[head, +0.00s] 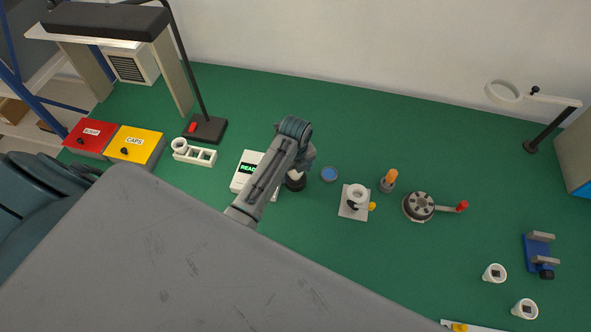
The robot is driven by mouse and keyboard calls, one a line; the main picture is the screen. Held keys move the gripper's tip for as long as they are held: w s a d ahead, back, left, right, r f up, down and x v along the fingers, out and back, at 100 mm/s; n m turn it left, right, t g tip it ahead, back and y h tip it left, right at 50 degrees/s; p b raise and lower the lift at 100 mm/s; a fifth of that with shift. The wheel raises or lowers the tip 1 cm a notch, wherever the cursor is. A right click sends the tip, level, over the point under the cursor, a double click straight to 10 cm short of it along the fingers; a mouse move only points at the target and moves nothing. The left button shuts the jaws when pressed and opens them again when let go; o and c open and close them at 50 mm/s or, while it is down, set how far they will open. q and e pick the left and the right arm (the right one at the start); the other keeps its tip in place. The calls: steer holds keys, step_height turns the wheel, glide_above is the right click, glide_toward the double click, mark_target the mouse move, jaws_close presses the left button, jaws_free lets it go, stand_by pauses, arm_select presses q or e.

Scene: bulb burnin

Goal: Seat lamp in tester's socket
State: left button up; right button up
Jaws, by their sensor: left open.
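The tester (244,183) is a white box with a lit green display reading "READ", the rest hidden behind my left arm. A dark round base with a whitish top (295,181) shows just right of it, partly covered by my arm. I cannot tell whether this is the socket or a lamp in it. My left gripper (305,160) is open above that spot, and its fingertips are mostly hidden. Two white, cup-like pieces with dark square centres (494,273) (525,309) are at the lower right; I cannot tell whether they are lamps. My right gripper is not in view.
A blue round dish (329,174), a white fixture on a plate (346,211), an orange-topped piece (388,181) and a dark crank wheel (418,206) stand to the right. Red (88,137) and yellow (136,146) bins are at left. Green bench is clear behind.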

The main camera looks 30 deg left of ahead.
arm_select(q)
steer(key=shift+r, duration=0.1)
steer(key=shift+r, duration=0.35)
step_height(320, 180, up, 6)
steer(key=shift+r+b, duration=0.25)
steer(key=shift+b, duration=1)
step_height(320, 180, up, 3)
steer(key=shift+f+p, duration=0.15)
steer(key=shift+p, duration=0.5)
steer(key=shift+r, duration=0.35)
